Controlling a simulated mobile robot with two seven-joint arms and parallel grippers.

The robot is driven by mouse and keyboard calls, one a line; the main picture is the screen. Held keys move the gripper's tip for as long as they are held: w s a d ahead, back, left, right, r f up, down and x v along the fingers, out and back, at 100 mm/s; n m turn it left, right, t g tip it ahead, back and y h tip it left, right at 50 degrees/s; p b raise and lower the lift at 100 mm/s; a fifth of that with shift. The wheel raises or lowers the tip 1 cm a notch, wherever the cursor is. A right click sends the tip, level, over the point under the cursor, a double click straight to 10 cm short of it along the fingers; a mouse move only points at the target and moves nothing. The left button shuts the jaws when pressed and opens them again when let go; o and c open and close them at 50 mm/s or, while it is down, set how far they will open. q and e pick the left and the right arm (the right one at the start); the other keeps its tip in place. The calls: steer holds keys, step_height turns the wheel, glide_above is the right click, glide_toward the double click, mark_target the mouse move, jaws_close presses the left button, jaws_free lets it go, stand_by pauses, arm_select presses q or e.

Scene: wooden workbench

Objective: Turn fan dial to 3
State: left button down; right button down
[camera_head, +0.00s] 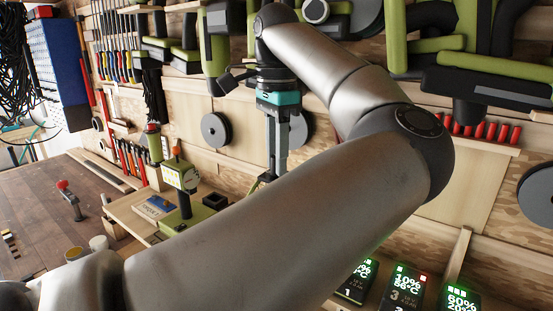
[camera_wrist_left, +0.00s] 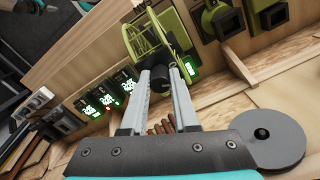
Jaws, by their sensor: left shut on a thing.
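The fan shows in the left wrist view as a green round wire cage (camera_wrist_left: 147,38). A black round dial (camera_wrist_left: 162,80) sits just below the cage, between my fingertips. My left gripper (camera_wrist_left: 163,74) has its two grey fingers on either side of this dial and is shut on it. In the head view my left gripper (camera_head: 269,175) points down near the wooden back wall, and my own arm hides its fingertips, the fan and the dial. The number the dial points to cannot be read. My right gripper is not in view.
Charger-like units with lit displays (camera_head: 408,287) stand at the lower right in the head view. A green machine (camera_head: 181,180) stands on the bench left of my gripper. Grey discs (camera_head: 215,129) and tools hang on the wall. The brown tabletop (camera_head: 35,210) has free room at left.

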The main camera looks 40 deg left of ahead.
arm_select(q)
steer(key=m, duration=0.4)
steer(key=shift+m+b, duration=0.3)
steer(key=shift+b, duration=0.05)
steer(key=m, duration=0.4)
steer(key=shift+m+b, duration=0.3)
steer(key=m, duration=0.4)
steer(key=shift+m+b, duration=0.65)
steer(key=shift+m, duration=1.75)
steer(key=c, duration=0.7)
jaws_free()
steer(key=shift+o, duration=0.2)
steer(key=shift+r, duration=0.1)
step_height(320, 180, up, 15)
steer(key=p, duration=0.5)
